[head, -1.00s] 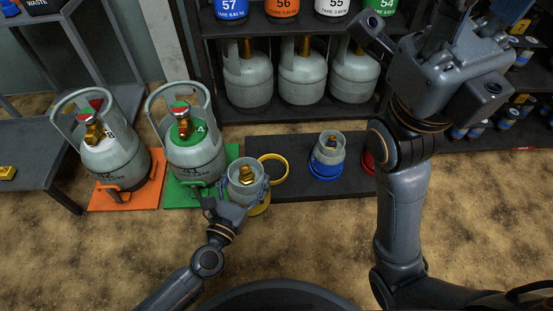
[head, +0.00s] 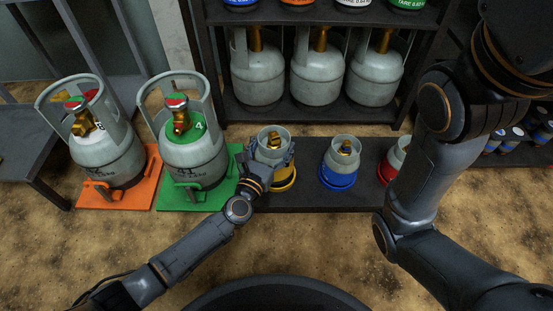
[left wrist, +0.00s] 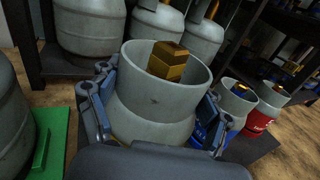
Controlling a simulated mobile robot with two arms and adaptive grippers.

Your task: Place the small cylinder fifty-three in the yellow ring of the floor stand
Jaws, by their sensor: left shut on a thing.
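A small grey cylinder (head: 270,136) with a brass valve is upright in my left gripper (head: 273,154). In the left wrist view the two fingers (left wrist: 152,115) are shut around the sides of the grey cylinder (left wrist: 155,98). Yellow (head: 284,180) shows under and around its lower right side, at the left part of the dark floor stand (head: 310,196). The cylinder is over or inside the yellow ring; I cannot tell whether it rests on the stand. Its number is not readable.
A small cylinder with a blue base (head: 340,158) and one with a red base (head: 397,155) stand to the right on the stand. Large cylinders stand on a green mat (head: 225,190) and an orange mat (head: 150,185) at left. A shelf (head: 325,116) with cylinders is behind.

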